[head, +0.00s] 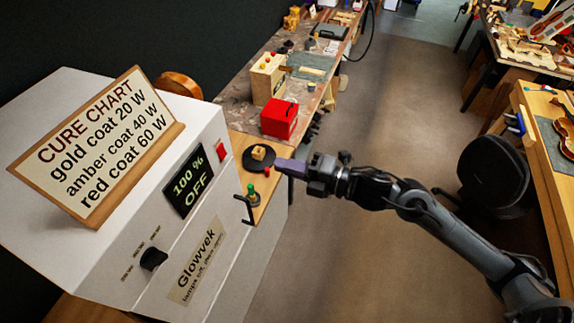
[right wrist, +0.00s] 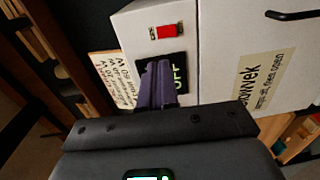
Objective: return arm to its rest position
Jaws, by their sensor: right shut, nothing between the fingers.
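My right arm comes in from the lower right of the head view. Its gripper (head: 291,167) is shut and empty, in front of the wooden bench's near end, to the right of the white Glowvek box (head: 228,262). In the right wrist view the shut fingers (right wrist: 157,85) point at the box's front and partly cover its display (right wrist: 182,77), where part of "OFF" shows. In the head view the display (head: 189,181) reads "100 % OFF". My left gripper is in neither view.
A red switch (head: 221,152), a knob (head: 153,259) and a dark handle (head: 247,209) are on the box. A cure chart (head: 95,147) stands on top. A red box (head: 280,119) and a dark round plate (head: 259,159) are on the bench. The floor (head: 385,110) to the right is open.

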